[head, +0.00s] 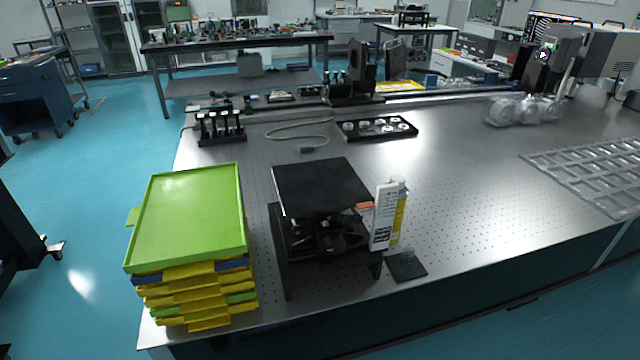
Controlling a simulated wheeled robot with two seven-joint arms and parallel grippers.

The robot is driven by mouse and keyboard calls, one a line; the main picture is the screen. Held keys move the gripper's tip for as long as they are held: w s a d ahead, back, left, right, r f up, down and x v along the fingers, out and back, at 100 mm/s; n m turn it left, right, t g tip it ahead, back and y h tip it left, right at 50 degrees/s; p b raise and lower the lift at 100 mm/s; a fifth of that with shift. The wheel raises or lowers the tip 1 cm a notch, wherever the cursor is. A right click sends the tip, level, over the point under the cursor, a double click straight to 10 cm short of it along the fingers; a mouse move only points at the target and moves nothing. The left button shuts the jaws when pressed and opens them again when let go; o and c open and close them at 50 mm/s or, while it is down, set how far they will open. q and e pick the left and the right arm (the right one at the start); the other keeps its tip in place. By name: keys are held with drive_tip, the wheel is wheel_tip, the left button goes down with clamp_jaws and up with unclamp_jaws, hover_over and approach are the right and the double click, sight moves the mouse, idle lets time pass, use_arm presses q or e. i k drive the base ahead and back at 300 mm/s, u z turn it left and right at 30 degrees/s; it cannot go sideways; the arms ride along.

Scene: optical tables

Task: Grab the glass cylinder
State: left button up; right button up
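Several clear, see-through round pieces (525,110) lie close together at the back right of the optical table (450,170). They look like glass or clear plastic, and their edges blend, so I cannot tell for certain which one is the glass cylinder. Neither of my grippers can be made out in the head view. Nothing is seen touching the clear pieces.
Stacked green and yellow trays (190,215) stand front left. Beside them are a black platform (320,187) and a white-yellow bottle and box (386,215). A black tray (377,128) lies behind. A clear grid tray (590,170) lies right. The table's middle is clear.

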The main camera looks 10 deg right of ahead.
sight(407, 255)
drive_tip(key=u, duration=2.8)
drive_tip(key=k, duration=1.75)
drive_tip(key=z, duration=2.4)
